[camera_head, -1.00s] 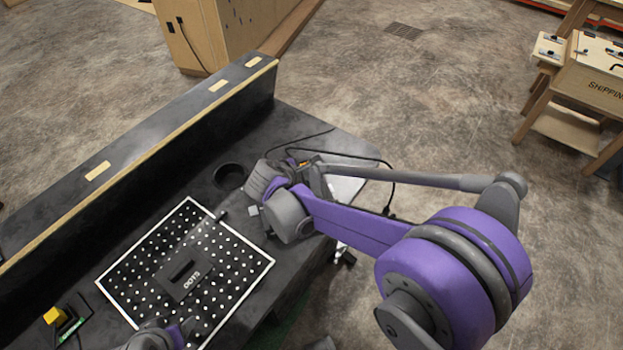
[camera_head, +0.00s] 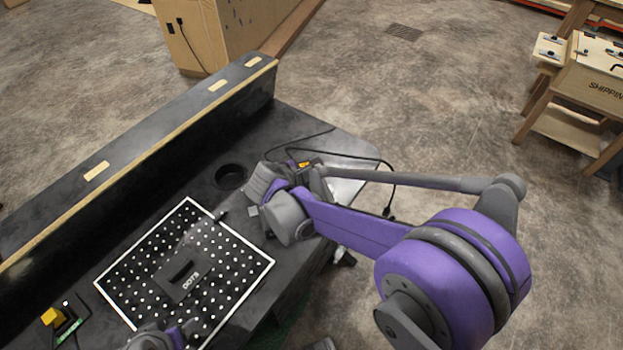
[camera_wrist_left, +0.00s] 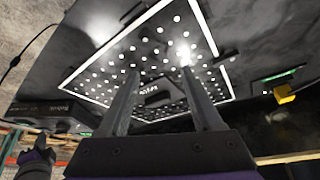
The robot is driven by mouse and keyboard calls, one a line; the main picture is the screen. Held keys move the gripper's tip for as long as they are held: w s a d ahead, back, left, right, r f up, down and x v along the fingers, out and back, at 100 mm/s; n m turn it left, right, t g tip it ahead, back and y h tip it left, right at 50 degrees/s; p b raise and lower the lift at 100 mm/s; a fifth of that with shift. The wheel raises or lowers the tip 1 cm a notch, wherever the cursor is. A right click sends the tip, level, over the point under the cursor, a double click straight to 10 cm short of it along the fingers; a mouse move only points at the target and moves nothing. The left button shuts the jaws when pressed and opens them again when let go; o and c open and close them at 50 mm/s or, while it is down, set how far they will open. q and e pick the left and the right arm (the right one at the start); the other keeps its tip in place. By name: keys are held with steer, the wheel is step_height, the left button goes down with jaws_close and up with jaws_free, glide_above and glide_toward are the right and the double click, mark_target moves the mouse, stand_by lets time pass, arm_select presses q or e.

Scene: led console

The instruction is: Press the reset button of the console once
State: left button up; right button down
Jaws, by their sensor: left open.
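The console's dotted panel (camera_head: 239,296) is black with a white border and rows of white dots, and lies on a dark bench. A dark lettered block (camera_head: 184,275) sits in its middle. Left of the panel, a yellow block (camera_head: 52,316) stands beside a green label (camera_head: 68,331); the yellow block also shows in the left wrist view (camera_wrist_left: 285,94). I cannot tell which part is the reset button. My left gripper (camera_wrist_left: 160,70) is open and empty, its fingers pointing toward the panel. My right arm reaches over the bench's right end; its finger opening is not clear.
A raised dark ledge (camera_head: 150,155) runs along the bench's back. A round hole (camera_head: 230,177) lies behind the panel. A black cable (camera_head: 350,155) loops near my right wrist. A wooden shipping station (camera_head: 590,85) stands far off at right.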

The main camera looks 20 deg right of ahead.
arm_select(q)
steer(key=shift+r, duration=0.1)
arm_select(e)
steer(key=shift+r, duration=0.1)
arm_select(q)
steer(key=shift+w+r+p, duration=0.1)
steer(key=shift+r+p, duration=0.4)
steer(key=shift+p, duration=0.1)
arm_select(e)
steer(key=shift+r, duration=0.75)
steer(key=shift+r+p, duration=1.7)
steer(key=shift+r, duration=0.85)
arm_select(q)
steer(key=r, duration=0.3)
steer(key=shift+w+r, duration=0.3)
steer(key=shift+w, duration=0.05)
